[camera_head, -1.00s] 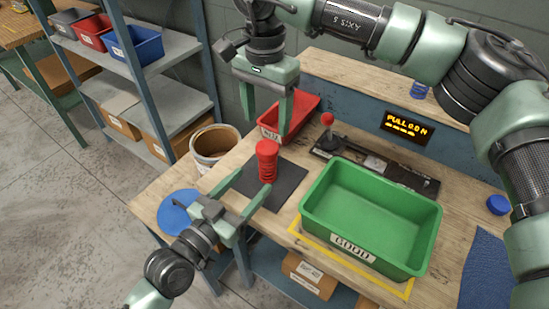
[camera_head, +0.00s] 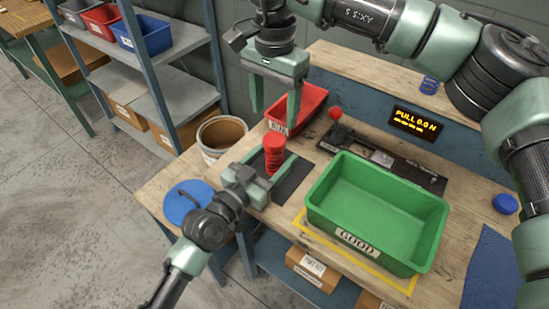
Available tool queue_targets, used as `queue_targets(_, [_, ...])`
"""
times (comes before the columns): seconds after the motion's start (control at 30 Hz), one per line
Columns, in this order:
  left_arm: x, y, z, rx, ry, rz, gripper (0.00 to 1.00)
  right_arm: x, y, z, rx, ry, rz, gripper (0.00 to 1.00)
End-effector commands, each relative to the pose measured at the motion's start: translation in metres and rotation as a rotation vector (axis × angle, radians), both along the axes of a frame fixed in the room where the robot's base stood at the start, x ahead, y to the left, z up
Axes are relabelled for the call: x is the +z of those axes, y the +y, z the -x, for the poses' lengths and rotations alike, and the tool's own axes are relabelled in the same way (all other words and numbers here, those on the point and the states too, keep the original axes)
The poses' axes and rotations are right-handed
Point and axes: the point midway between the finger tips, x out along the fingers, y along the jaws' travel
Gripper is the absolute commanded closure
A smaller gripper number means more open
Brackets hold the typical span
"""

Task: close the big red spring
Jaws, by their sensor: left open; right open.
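The big red spring (camera_head: 274,158) stands upright on the dark mat (camera_head: 297,177) on the wooden bench, with a red cap on top. My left gripper (camera_head: 277,155) is open, low over the bench, with one finger on each side of the spring. I cannot tell whether either finger touches it. My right gripper (camera_head: 276,117) is open and empty, pointing down above the spring's top. The spring's foot is partly hidden by the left gripper.
A green bin (camera_head: 376,240) labelled GOOD stands right of the mat. A display (camera_head: 413,120) reads PULL 0.0 N. A bucket (camera_head: 222,132) stands left; a blue disc (camera_head: 188,200) lies front left.

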Motion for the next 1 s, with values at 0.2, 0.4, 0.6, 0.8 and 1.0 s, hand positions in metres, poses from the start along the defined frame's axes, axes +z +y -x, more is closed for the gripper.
queue_targets(0.2, [0.0000, -0.0001, 0.0001, 0.000, 0.000, 0.000, 0.38, 0.0000, 0.0001, 0.0000, 0.000, 0.000, 0.000, 0.36])
queue_targets(0.4, [0.0000, 0.0002, 0.0001, 0.000, 0.000, 0.000, 0.93, 0.0000, 0.0001, 0.0000, 0.000, 0.000, 0.000, 0.36])
queue_targets(0.6, [0.0001, 0.0003, 0.0001, 0.001, 0.000, 0.000, 1.00, 0.0000, 0.0001, 0.0000, 0.001, 0.000, 0.000, 0.36])
queue_targets(0.8, [0.0001, 0.0005, 0.0000, 0.001, -0.001, 0.001, 1.00, 0.0000, 0.0001, 0.0001, 0.116, 0.000, 0.000, 0.36])
queue_targets(1.0, [0.0001, 0.0006, -0.0001, 0.001, -0.001, 0.000, 1.00, 0.0002, 0.0002, 0.0000, 0.478, -0.001, -0.001, 0.36])
